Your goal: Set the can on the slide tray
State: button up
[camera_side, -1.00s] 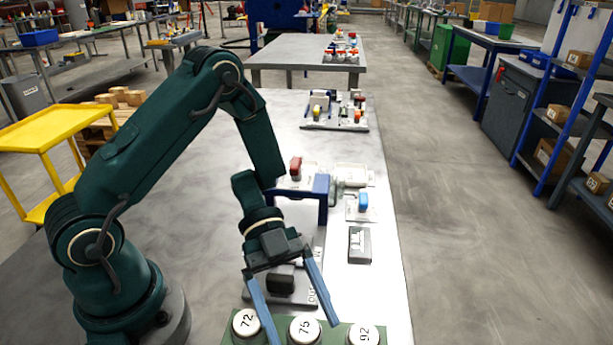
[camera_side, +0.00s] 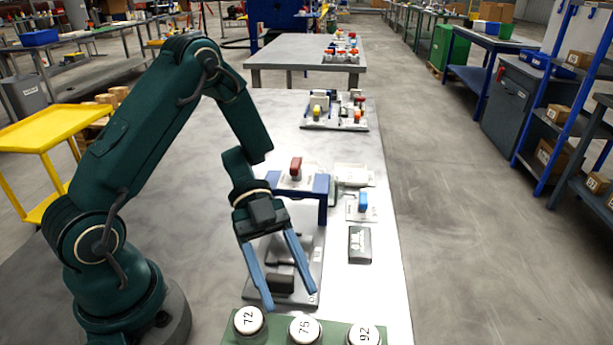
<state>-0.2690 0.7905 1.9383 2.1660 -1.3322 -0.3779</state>
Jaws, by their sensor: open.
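Three cans with white numbered lids stand in a green rack (camera_side: 272,338) at the bottom edge: can 72 (camera_side: 248,321), can 75 (camera_side: 304,329) and can 92 (camera_side: 363,335). My gripper (camera_side: 290,297) is open and empty. Its blue fingers point down over the tray's near end, behind the rack, and partly hide the tray. Their exact height is unclear.
The table's right strip is mostly clear.

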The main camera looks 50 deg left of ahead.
aim_at(303, 325)
jog(key=shift+r, duration=0.15)
notch_tip(303, 325, up, 5)
jog(key=d, duration=0.2)
jog(key=f, duration=0.5)
jog(key=shift+s+a+f, duration=0.1)
jog(key=shift+s+a, duration=0.05)
jog(key=shift+a, duration=0.15)
jog(key=shift+d+f, duration=0.15)
jog(key=shift+f, duration=0.1)
jog(key=shift+x, duration=2.45)
grip_shut()
